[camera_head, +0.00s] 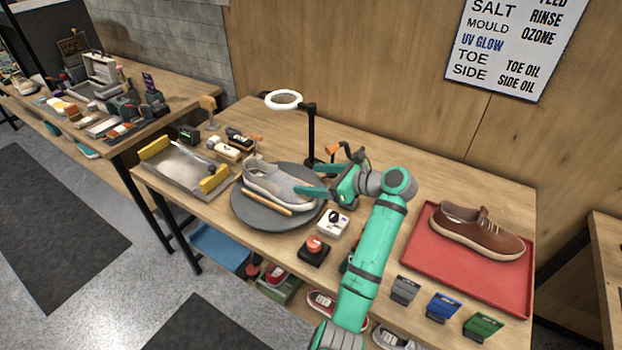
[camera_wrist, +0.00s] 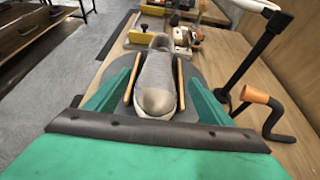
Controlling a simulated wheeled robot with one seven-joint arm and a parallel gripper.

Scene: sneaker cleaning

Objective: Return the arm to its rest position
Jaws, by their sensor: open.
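My green arm (camera_head: 369,255) reaches over the middle of the workbench. My gripper (camera_head: 298,179) is open, its two fingers spread above the round grey turntable (camera_head: 246,214). A light grey sneaker (camera_head: 270,184) sits on the turntable, with a thin wooden stick (camera_head: 267,202) along its near side. In the wrist view the sneaker (camera_wrist: 156,85) lies between my spread fingers (camera_wrist: 157,95), with a stick on each side of it. I cannot tell whether the fingers touch anything.
A ring lamp (camera_head: 311,135) stands behind the turntable, and an orange-handled crank (camera_wrist: 262,101) is close to my right finger in the wrist view. A red tray (camera_head: 415,262) with a brown shoe (camera_head: 477,232) is at the right. A metal tray (camera_head: 179,178) is at the left.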

